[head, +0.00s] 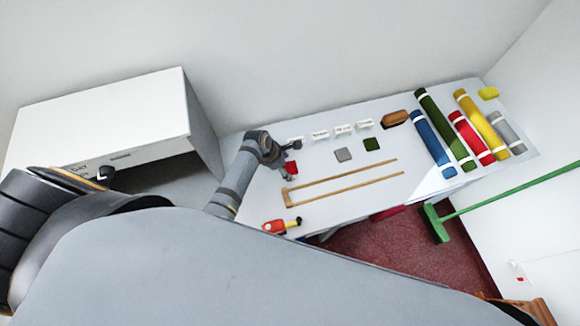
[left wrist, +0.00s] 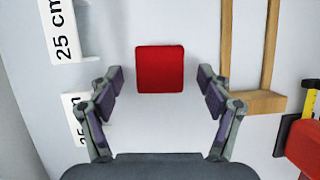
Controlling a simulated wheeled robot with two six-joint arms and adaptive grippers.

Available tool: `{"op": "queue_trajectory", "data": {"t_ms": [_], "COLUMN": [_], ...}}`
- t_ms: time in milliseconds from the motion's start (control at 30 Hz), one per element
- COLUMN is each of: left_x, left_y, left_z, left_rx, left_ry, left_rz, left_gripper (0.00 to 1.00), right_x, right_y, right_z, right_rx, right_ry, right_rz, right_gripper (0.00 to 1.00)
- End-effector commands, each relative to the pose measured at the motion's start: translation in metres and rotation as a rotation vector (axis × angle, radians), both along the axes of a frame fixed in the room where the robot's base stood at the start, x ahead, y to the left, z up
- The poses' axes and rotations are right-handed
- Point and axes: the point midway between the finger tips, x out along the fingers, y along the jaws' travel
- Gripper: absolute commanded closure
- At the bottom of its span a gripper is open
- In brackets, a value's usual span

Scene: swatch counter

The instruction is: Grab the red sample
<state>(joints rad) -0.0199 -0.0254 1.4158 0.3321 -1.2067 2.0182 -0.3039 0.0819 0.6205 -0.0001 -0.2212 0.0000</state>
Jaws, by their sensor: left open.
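The red sample (left wrist: 160,69) is a small square swatch lying flat on the white counter. In the left wrist view it sits centred just beyond the fingertips of my left gripper (left wrist: 160,88), which is open and empty with a finger to each side. In the head view the red sample (head: 291,167) shows partly beside my left gripper (head: 288,176), near the counter's left end. A grey sample (head: 343,155) and a green sample (head: 373,144) lie to its right. My right gripper is not in view.
White labels (head: 342,129) stand behind the samples. A wooden frame (head: 340,178) and a red-yellow tape measure (head: 281,226) lie in front. Several fabric rolls (head: 445,128) and a brush (head: 394,118) are on the right. A white cabinet (head: 110,125) stands at left.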

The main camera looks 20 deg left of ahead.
Motion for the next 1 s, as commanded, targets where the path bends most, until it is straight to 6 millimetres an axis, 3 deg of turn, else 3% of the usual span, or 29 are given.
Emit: {"op": "queue_trajectory", "data": {"t_ms": [167,467,800,1000], "left_x": [0.000,0.000,0.000,0.000], "left_y": [0.000,0.000,0.000,0.000], "left_z": [0.000,0.000,0.002,0.025], "left_rx": [0.000,0.000,-0.001,0.001], "left_ry": [0.000,0.000,-0.001,-0.004], "left_rz": [0.000,0.000,0.000,-0.001], "left_gripper": [0.23,0.64,0.65,0.65], "right_x": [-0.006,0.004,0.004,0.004], "right_y": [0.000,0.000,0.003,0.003], "right_z": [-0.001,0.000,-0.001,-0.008], "right_rx": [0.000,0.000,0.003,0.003], "right_ry": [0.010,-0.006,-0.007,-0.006], "right_rz": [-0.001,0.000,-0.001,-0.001], "right_gripper": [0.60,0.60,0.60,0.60]}}
